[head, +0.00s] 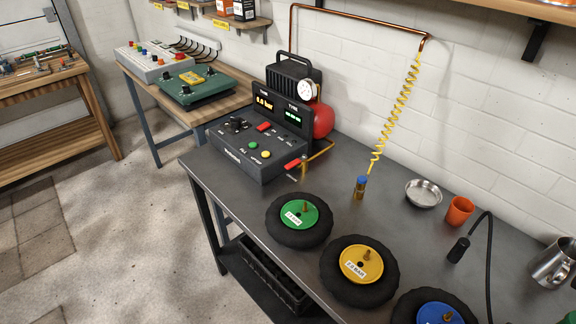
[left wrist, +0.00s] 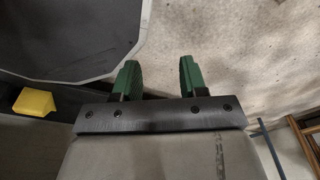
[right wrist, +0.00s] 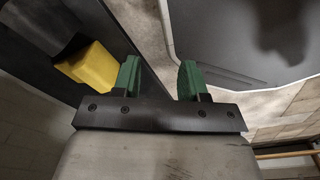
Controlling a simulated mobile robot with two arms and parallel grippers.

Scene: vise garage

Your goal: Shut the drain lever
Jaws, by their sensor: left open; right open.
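A red lever (head: 293,164) sticks out at the right front corner of the dark control box (head: 258,142), beside a brass fitting and pipe (head: 318,155). It looks like the drain lever, though its exact position is too small to tell. A black compressor (head: 291,78) with a red tank (head: 322,120) and a round gauge (head: 308,91) stands behind the box. My left gripper (left wrist: 160,75) is open and empty in the left wrist view. My right gripper (right wrist: 160,78) is open and empty in the right wrist view. Neither gripper shows in the head view.
The dark workbench (head: 230,185) holds green (head: 299,220), yellow (head: 360,270) and blue (head: 438,310) wheels along its front. A coiled yellow hose (head: 396,110) hangs to a brass chuck (head: 361,187). A metal bowl (head: 423,193) and orange cup (head: 459,211) stand farther right.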

